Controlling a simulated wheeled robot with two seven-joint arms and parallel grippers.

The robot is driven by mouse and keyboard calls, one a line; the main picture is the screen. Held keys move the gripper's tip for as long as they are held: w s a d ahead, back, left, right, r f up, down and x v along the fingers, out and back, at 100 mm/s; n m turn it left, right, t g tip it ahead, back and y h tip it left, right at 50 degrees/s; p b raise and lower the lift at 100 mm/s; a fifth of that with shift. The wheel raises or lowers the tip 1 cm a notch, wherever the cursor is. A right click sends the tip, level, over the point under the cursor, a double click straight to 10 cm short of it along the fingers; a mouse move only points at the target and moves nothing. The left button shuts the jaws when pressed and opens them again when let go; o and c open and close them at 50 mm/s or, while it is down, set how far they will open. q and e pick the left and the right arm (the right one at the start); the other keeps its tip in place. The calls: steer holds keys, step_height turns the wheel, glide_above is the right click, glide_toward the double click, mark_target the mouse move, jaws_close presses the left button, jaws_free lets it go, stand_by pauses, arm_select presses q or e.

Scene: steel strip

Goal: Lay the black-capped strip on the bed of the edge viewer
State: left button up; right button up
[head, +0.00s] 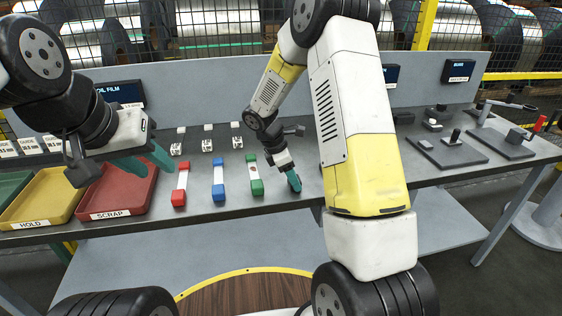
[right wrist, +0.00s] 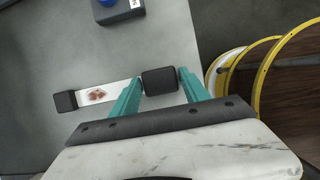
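The black-capped strip, a pale strip with a reddish-brown patch (right wrist: 98,95), lies on the grey bench in the right wrist view. It has a black cap at each end, one near (right wrist: 160,80) and one far (right wrist: 65,101). My right gripper (right wrist: 160,84) has its teal fingers apart, one each side of the near cap, with narrow gaps visible. In the head view my right gripper (head: 294,182) is low at the bench's front edge; my arm hides the strip there. My left gripper (head: 146,163) is open and empty above the red tray. I cannot tell which station is the edge viewer.
Red- (head: 180,184), blue- (head: 218,180) and green-capped (head: 254,175) strips lie left of my right gripper. Red scrap (head: 113,197) and yellow hold (head: 40,199) trays stand left. Dark flat stations (head: 455,153) stand right. A back panel (head: 205,85) limits the bench.

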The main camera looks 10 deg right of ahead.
jaws_close()
steer(key=shift+r, duration=2.55)
